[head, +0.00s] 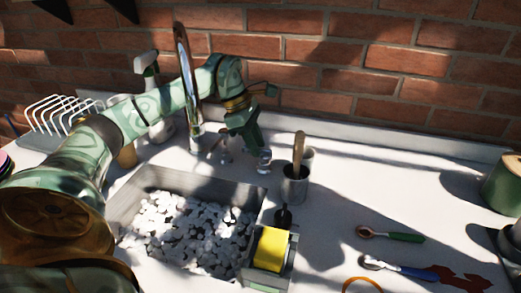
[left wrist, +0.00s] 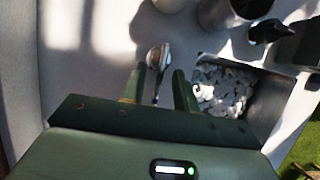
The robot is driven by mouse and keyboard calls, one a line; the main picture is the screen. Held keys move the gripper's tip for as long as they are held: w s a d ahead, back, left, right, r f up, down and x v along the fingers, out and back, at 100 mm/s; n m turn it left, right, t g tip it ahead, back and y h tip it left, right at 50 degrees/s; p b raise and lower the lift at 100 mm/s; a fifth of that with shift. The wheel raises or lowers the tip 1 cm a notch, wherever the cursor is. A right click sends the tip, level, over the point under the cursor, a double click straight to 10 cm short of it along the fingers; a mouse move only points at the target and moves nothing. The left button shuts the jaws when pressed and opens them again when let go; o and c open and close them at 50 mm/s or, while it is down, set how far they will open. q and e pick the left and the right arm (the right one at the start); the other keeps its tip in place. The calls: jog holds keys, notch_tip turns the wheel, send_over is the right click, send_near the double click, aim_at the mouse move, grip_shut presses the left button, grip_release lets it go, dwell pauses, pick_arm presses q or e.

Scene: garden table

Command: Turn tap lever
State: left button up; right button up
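A small chrome lever piece (head: 264,160) shows just below my left gripper (head: 257,147), to the right of the tap's base. In the left wrist view the chrome lever (left wrist: 158,58) lies between the two fingers of my left gripper (left wrist: 159,72), with a gap on either side. The fingers are apart and do not appear to press on it. My right gripper is in neither view.
The sink (head: 140,186) holds white pebbles. Metal cups (head: 294,188), one with a wooden-handled tool, stand right of the lever. A yellow sponge (head: 271,249) sits in a holder at the sink's right edge. A white rack (head: 60,112) stands at left, the brick wall behind.

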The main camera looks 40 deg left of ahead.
pick_arm(q)
jog(key=shift+w+d+f, duration=0.15)
jog(key=shift+d+f, duration=0.1)
jog(key=shift+f, duration=0.35)
jog(key=shift+c, duration=0.3)
jog(key=c, duration=0.6)
